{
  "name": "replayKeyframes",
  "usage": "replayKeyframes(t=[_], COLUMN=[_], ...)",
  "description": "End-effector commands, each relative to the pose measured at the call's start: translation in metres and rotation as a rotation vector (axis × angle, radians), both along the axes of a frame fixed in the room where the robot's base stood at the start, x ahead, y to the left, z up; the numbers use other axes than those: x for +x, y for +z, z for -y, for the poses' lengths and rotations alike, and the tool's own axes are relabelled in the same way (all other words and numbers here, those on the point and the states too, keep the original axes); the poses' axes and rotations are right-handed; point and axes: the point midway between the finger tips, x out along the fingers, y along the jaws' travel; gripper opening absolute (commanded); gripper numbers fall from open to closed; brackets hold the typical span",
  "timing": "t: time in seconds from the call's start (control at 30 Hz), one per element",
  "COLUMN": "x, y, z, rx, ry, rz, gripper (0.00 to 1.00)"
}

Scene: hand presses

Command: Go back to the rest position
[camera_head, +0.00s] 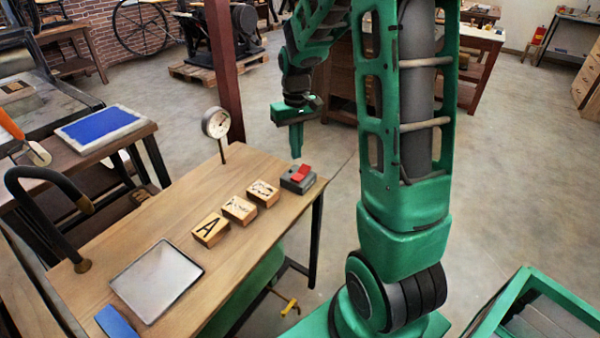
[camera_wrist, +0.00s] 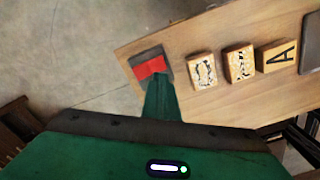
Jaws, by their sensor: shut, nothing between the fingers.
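My gripper (camera_head: 296,148) is green and shut, with nothing in it. In the head view it hangs pointing down above the far right corner of the wooden table (camera_head: 160,225). A small grey box with a red top (camera_head: 298,178) sits on that corner, below my gripper. In the wrist view the shut fingers (camera_wrist: 160,88) overlap the lower edge of the red-topped box (camera_wrist: 150,65). I cannot tell the exact gap, but the head view shows them apart.
Wooden stamp blocks (camera_head: 239,209), one marked A, stand in a row on the table. A dark red post (camera_head: 225,70) rises behind.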

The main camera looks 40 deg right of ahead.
Motion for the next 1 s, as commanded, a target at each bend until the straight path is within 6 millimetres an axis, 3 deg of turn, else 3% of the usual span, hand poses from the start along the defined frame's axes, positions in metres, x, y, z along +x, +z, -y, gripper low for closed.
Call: replayKeyframes(t=[0.43,0.57,0.67,1.0], x=[-0.001,-0.013,-0.037,-0.155], y=[0.000,0.010,0.025,0.068], z=[0.000,0.001,0.002,-0.001], rx=[0.000,-0.007,-0.017,-0.032], ry=[-0.001,-0.018,-0.049,-0.209], rz=[0.000,0.001,0.002,-0.002], gripper=[0.00,0.00,0.00,0.00])
